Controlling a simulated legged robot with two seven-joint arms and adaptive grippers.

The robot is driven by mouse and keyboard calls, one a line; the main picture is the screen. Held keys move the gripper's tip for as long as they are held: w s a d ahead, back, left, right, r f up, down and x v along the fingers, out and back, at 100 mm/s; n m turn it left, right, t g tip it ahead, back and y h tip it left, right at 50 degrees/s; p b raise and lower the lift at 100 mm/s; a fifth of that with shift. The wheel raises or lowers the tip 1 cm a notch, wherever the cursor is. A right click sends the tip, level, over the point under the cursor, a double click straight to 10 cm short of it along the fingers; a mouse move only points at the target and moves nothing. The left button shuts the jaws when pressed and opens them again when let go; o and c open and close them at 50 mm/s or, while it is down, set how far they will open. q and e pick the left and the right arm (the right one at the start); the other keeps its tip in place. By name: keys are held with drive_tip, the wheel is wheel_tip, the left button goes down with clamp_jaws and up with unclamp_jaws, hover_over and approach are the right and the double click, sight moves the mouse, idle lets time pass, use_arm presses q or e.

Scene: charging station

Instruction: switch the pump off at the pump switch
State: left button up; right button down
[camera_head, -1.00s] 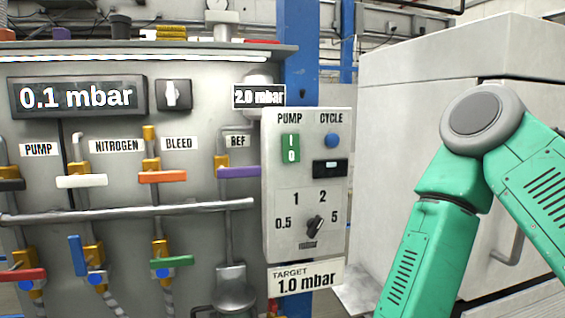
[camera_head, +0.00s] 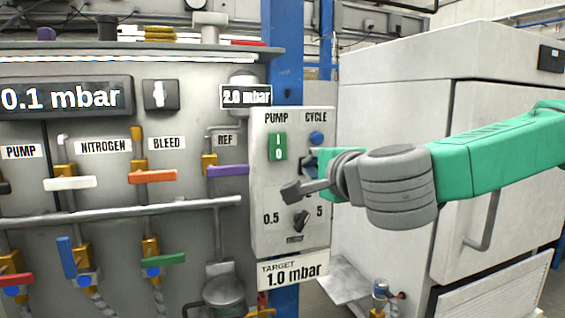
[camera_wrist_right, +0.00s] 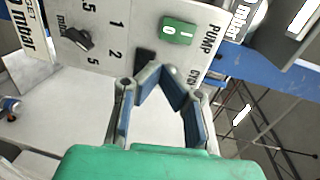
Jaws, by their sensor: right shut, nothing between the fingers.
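The pump switch (camera_head: 278,146) is a green rocker marked I and O under the PUMP label on the pale control box (camera_head: 262,215). It also shows in the right wrist view (camera_wrist_right: 179,31), uncovered. My right gripper (camera_head: 296,180) comes in from the right in front of the box, below and to the right of the switch. In the right wrist view its fingertips (camera_wrist_right: 160,70) are together and empty, close to the dark display below the CYCLE button. They look apart from the switch; contact with the box cannot be told. My left gripper is out of view.
A blue CYCLE button (camera_head: 317,138) sits beside the switch. A selector knob (camera_head: 301,220) is below my gripper. Valves with coloured handles, such as the purple one (camera_head: 228,170), line the panel on the left. A large pale cabinet (camera_head: 385,110) stands on the right.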

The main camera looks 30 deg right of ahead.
sight(278, 146)
drive_tip(key=x, duration=1.4)
drive_tip(key=shift+f+p, duration=0.1)
drive_tip(key=shift+p, duration=0.2)
